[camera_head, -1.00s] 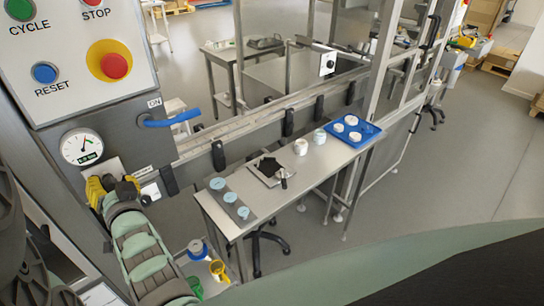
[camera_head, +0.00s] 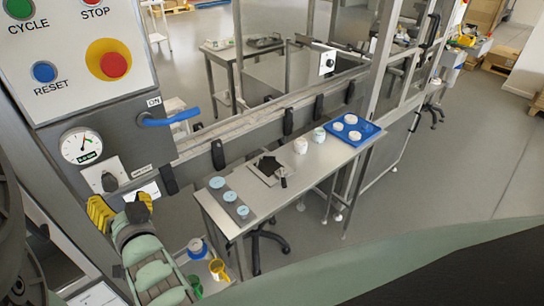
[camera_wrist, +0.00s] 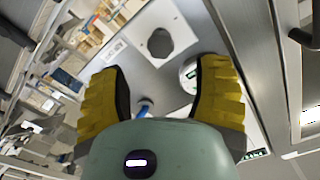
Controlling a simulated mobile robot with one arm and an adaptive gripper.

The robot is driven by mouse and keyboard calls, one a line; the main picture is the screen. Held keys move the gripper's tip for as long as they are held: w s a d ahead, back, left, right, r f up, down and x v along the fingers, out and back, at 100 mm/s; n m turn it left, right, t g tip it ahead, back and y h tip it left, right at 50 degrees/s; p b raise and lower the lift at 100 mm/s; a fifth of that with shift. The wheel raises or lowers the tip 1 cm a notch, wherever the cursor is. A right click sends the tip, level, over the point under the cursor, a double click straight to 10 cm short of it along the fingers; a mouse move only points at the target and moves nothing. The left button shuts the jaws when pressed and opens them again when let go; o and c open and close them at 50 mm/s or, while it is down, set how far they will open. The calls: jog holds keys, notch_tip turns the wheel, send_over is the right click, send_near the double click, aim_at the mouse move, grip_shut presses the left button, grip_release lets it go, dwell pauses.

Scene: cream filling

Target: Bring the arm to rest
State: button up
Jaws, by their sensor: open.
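My gripper (camera_head: 120,210) has yellow ribbed fingers and shows at the lower left of the head view, just below the machine's panel. In the wrist view my gripper (camera_wrist: 160,100) has its two yellow fingers wide apart with nothing between them. Beyond the fingers, the wrist view shows a dark round knob (camera_wrist: 160,43) on a light square plate and part of the round gauge (camera_wrist: 189,76).
The machine panel carries a gauge (camera_head: 82,146), a blue lever (camera_head: 170,118) and a red button (camera_head: 114,65). A steel table (camera_head: 290,205) holds white jars, a blue tray (camera_head: 366,131) and a grey strip with blue-topped pieces (camera_head: 218,183). A yellow cup (camera_head: 218,268) is below.

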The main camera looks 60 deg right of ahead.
jog(key=shift+s+a, duration=0.1)
jog(key=shift+s, duration=0.4)
